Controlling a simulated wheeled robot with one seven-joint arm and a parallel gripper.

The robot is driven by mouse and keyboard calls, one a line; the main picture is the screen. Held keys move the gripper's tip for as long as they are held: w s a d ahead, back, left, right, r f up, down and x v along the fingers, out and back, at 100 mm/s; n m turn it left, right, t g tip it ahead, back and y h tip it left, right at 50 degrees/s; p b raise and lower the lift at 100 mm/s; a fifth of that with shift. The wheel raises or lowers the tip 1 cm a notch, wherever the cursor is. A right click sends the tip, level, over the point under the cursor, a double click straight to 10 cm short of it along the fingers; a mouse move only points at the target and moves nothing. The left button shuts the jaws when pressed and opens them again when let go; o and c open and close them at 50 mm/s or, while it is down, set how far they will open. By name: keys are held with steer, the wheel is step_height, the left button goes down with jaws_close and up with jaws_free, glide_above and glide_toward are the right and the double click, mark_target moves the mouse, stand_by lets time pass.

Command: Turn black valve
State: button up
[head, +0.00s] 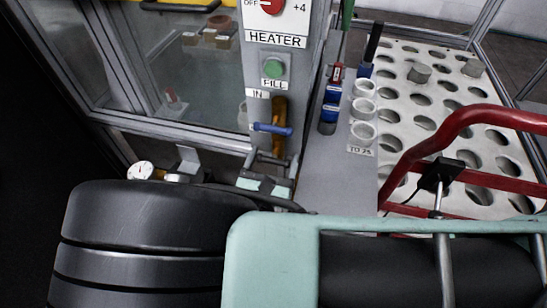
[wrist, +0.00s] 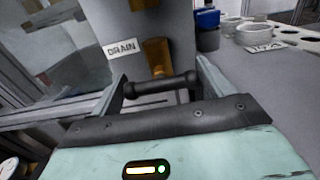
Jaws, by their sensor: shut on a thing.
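The black valve's handle (wrist: 160,85) is a dark bar lying crosswise below a brass pipe, next to the DRAIN label (wrist: 121,49) in the wrist view. In the head view the black handle (head: 270,159) shows small, below the blue valve handle (head: 272,129). My gripper (wrist: 163,86) has one finger at each end of the bar and is shut on it lengthwise. The gripper also shows in the head view (head: 271,163), partly hidden by my own arm. The bar looks nearly level, tilted slightly up to the right in the wrist view.
A grey panel above carries a green FILL button (head: 274,68) and a red HEATER knob (head: 272,5). To the right are white cups (head: 363,110), blue containers (head: 329,112) and a perforated white tray (head: 405,70). A red rail (head: 470,116) stands at the right. A glass enclosure is at left.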

steer(key=shift+n+p, duration=0.3)
steer(key=shift+p, duration=0.1)
steer(key=shift+r+n+p, duration=0.15)
steer(key=shift+n+p, duration=0.4)
steer(key=shift+n, duration=0.05)
steer(key=n+p, duration=0.2)
steer(key=shift+n, duration=0.3)
steer(key=n+p, duration=0.1)
steer(key=n, duration=0.1)
steer(key=n+p, duration=0.1)
steer(key=n, duration=0.2)
steer(key=shift+a+f+n, duration=0.1)
steer(key=shift+f+n, duration=0.1)
steer(key=shift+n, duration=0.1)
steer(key=o, duration=0.7)
steer(key=shift+c, duration=0.2)
